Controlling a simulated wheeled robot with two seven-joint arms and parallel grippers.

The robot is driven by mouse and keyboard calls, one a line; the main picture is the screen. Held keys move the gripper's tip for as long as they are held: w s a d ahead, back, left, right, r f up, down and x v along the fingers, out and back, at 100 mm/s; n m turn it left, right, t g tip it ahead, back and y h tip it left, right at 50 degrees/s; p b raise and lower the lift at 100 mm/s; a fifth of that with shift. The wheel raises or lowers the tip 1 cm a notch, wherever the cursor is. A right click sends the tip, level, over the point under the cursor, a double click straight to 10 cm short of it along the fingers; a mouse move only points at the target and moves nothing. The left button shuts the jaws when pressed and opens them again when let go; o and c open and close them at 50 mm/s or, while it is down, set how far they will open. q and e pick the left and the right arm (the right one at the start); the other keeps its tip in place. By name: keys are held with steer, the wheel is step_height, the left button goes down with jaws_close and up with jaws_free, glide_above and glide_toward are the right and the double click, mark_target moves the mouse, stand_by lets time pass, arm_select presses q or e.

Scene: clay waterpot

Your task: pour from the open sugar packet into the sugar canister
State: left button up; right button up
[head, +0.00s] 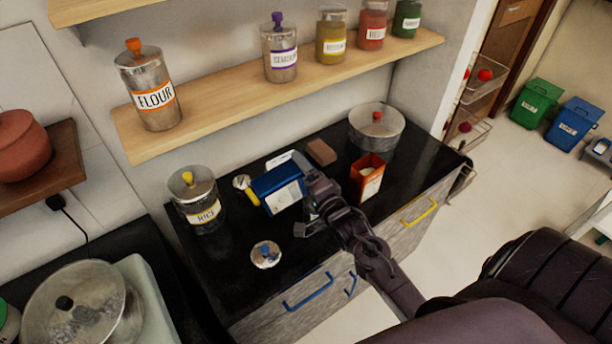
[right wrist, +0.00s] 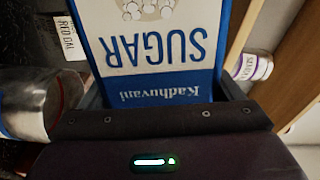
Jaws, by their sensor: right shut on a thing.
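The blue and white sugar packet (head: 278,190) is in my right gripper (head: 306,193), over the black counter and tilted in the head view. In the right wrist view the packet (right wrist: 155,50) fills the middle between the fingers, with its SUGAR lettering upside down. Its open mouth is not clearly visible. A metal canister with a blue band (right wrist: 32,100) shows at the left of the wrist view, probably the sugar canister; I cannot pick it out in the head view. A round metal lid with a blue knob (head: 265,254) lies on the counter. My left gripper is out of view.
The rice canister (head: 196,200) stands left of the packet. An orange open box (head: 367,177), a brown block (head: 321,152) and a wide metal pot (head: 377,126) stand to the right. The shelf (head: 270,95) with canisters overhangs the back. The counter's front left is fairly clear.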

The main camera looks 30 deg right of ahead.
steer(key=shift+d+r+m+p, duration=0.2)
steer(key=shift+d+m+p, duration=0.15)
steer(key=shift+m+p, duration=0.7)
steer(key=shift+d+r+m+p, duration=0.25)
steer(key=shift+m+p, duration=0.3)
steer(key=shift+p, duration=0.95)
stand_by(5.5)
